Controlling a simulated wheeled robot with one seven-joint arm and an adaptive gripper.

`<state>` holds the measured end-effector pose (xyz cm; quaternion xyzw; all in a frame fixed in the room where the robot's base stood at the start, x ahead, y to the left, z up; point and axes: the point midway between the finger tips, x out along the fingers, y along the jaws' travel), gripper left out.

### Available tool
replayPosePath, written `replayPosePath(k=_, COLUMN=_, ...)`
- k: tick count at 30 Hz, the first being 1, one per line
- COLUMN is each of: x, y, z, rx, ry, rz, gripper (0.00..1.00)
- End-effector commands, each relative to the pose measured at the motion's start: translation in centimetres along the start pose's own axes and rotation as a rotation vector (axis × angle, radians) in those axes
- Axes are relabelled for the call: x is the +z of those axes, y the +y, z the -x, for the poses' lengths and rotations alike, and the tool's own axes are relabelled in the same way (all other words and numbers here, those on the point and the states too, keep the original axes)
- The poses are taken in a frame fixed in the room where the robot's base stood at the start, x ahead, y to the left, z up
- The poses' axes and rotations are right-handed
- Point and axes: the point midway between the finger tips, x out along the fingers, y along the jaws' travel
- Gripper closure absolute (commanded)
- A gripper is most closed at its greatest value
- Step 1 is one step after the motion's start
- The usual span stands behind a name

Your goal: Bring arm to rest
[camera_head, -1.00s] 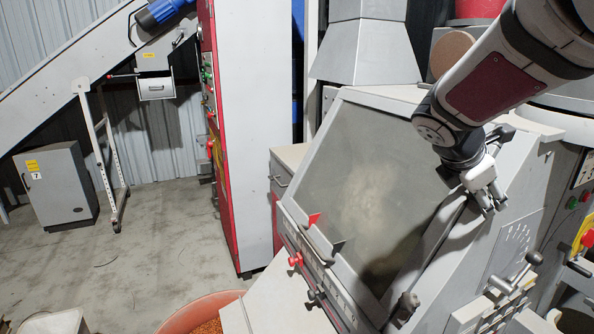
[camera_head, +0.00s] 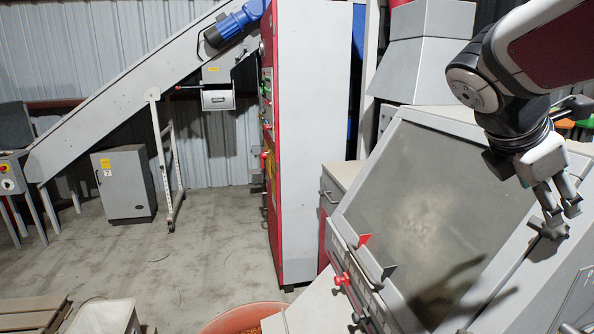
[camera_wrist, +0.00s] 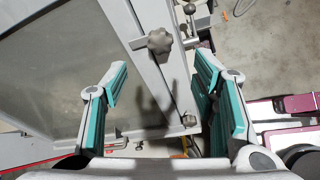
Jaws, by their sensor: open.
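My gripper (camera_head: 562,212) hangs at the right of the head view, above the right edge of the grey sorting machine with a slanted clear window (camera_head: 440,200). In the wrist view my gripper (camera_wrist: 160,95) shows two teal-padded fingers spread wide apart, with nothing between them. Below and beyond the fingers is the window frame with a dark star-shaped knob (camera_wrist: 160,42). The fingers look apart from the machine, though the exact gap is hard to judge.
A red and grey cabinet (camera_head: 310,140) stands left of the machine. An orange tub (camera_head: 245,318) with granules and a pale bin (camera_head: 105,317) are at the bottom. A conveyor (camera_head: 120,105) slopes along the back wall. Grey floor (camera_head: 220,245) lies open at left.

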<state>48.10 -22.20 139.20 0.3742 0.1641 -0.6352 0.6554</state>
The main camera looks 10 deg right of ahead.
Motion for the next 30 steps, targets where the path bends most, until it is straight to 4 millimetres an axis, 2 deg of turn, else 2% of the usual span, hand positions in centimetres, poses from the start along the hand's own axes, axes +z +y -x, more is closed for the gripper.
replayPosePath(k=11, x=-0.1, y=-0.1, z=0.3, rx=0.001, ry=0.003, rz=-0.005, gripper=0.47)
replayPosePath(k=14, x=-1.1, y=-0.6, z=0.8, rx=0.01, ry=0.034, rz=-0.065, gripper=0.47)
replayPosePath(k=17, x=-3.4, y=-1.9, z=1.8, rx=0.021, ry=0.117, rz=-0.228, gripper=0.47)
replayPosePath(k=22, x=-9.6, y=-5.3, z=4.7, rx=-0.016, ry=0.361, rz=-0.666, gripper=0.47)
replayPosePath(k=27, x=-15.2, y=-8.8, z=7.5, rx=-0.171, ry=0.604, rz=-1.088, gripper=0.47)
replayPosePath(k=30, x=-17.4, y=-10.4, z=8.9, rx=-0.282, ry=0.705, rz=-1.269, gripper=0.47)
